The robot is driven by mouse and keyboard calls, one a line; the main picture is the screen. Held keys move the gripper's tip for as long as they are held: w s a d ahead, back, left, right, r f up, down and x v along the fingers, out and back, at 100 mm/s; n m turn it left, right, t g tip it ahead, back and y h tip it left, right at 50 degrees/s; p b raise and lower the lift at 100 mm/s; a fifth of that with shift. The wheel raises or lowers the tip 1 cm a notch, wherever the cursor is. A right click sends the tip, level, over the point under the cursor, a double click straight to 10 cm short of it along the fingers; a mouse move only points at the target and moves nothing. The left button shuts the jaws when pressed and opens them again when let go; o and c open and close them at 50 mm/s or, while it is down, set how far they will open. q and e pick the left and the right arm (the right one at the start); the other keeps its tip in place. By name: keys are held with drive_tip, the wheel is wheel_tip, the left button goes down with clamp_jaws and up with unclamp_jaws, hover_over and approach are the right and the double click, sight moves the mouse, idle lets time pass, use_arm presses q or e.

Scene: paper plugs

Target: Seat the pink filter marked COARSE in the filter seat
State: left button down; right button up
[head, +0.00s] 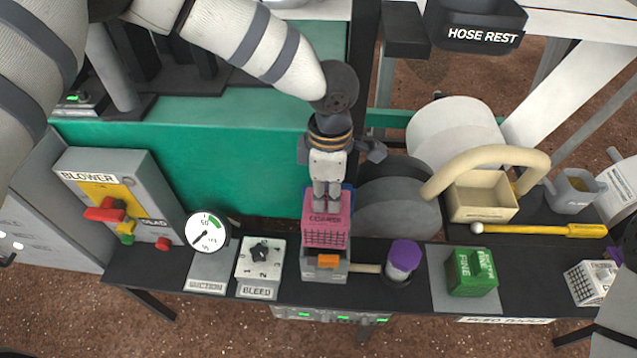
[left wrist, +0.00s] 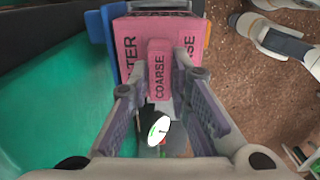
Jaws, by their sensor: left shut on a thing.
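The pink filter marked COARSE (head: 326,230) is a block with a grid on its lower front. My left gripper (head: 326,208) points down and is shut on the filter's raised top grip. The left wrist view shows that grip (left wrist: 159,72) between the two fingers (left wrist: 160,95). The filter is upright, directly over the grey filter seat (head: 312,268), which has an orange latch (head: 328,261) at its front. A blue part shows behind the filter. The filter hides the seat's inside, so I cannot tell how deep it sits. My right gripper is not clearly seen.
Left of the seat stand the BLEED dial (head: 260,260), suction gauge (head: 207,232) and BLOWER box (head: 118,195). Right of it are a purple-capped jar (head: 403,262), a green FINE filter (head: 470,272), a beige bin (head: 481,199) with a thick hose, and a yellow-handled tool (head: 540,230).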

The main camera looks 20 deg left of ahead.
sight(327, 216)
use_arm(q)
drive_tip(key=shift+f, duration=0.85)
use_arm(e)
drive_tip(key=shift+s+f, duration=0.3)
drive_tip(key=shift+f, duration=0.05)
use_arm(q)
drive_tip(key=shift+r, duration=0.15)
use_arm(e)
drive_tip(key=shift+r, duration=0.1)
use_arm(q)
drive_tip(key=shift+w+d, duration=0.1)
use_arm(e)
drive_tip(key=shift+w+r, duration=0.1)
drive_tip(key=shift+w, duration=0.05)
use_arm(q)
drive_tip(key=shift+f+b, duration=0.9)
drive_tip(key=shift+f, duration=2.1)
use_arm(e)
drive_tip(key=shift+s+f+g, duration=0.3)
drive_tip(key=shift+s+f, duration=0.55)
drive_tip(key=shift+f, duration=0.15)
drive_tip(key=shift+w+r, duration=0.15)
drive_tip(key=shift+r, duration=0.05)
